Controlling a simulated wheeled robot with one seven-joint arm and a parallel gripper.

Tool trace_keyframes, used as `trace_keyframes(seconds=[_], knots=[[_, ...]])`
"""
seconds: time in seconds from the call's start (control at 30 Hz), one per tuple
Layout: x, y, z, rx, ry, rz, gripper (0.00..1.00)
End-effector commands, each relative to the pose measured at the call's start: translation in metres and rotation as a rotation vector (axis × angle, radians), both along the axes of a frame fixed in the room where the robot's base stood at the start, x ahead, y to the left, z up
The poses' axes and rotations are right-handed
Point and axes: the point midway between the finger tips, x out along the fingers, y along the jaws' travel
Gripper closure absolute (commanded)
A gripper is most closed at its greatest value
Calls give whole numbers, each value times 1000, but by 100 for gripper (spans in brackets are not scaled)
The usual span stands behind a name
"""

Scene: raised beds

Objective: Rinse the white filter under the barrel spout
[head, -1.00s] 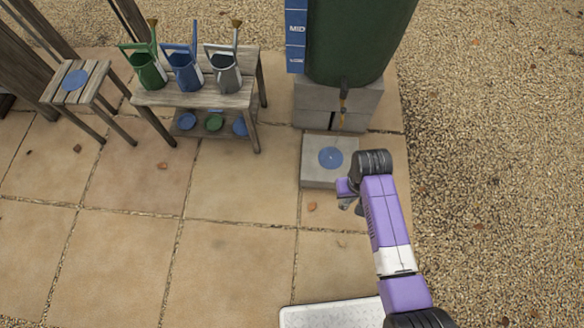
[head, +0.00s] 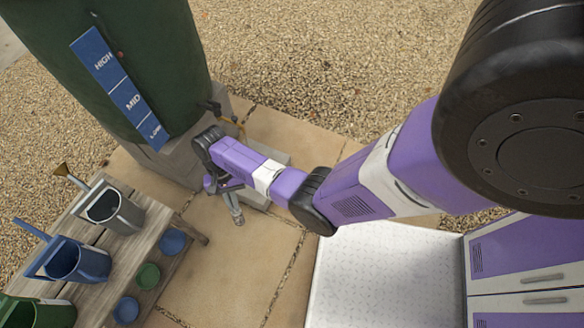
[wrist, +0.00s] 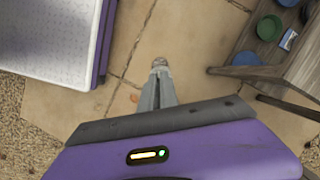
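The green barrel (head: 120,70) stands at the upper left of the head view. Its dark spout (head: 208,106), with a small yellowish part below, sticks out on the right side above the grey block base. My gripper (head: 237,214) hangs below the spout's level, over the paving, between the barrel and my base. In the wrist view the two grey fingers of my gripper (wrist: 160,66) come together at the tips, with nothing clearly between them. I cannot make out a white filter in either view.
A wooden bench (head: 160,225) at lower left carries a grey can (head: 115,212), a blue can (head: 80,262) and a green can (head: 38,312). Blue and green discs (head: 147,276) lie on its lower shelf. A low concrete slab (head: 278,156) is partly behind my arm. Open paving lies below my gripper.

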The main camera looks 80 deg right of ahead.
Motion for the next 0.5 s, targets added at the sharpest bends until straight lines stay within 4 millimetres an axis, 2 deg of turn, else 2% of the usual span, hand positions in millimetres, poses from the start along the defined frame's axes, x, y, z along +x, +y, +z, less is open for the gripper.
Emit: trace_keyframes(seconds=[0.03,0.27,0.37,0.5], knots=[[-5,-20,-23,45,18,-168,100],[-33,-96,-66,282,-1,-913,100],[-53,-133,-85,391,-68,-1243,100],[-92,-188,-106,523,-223,-1672,100]])
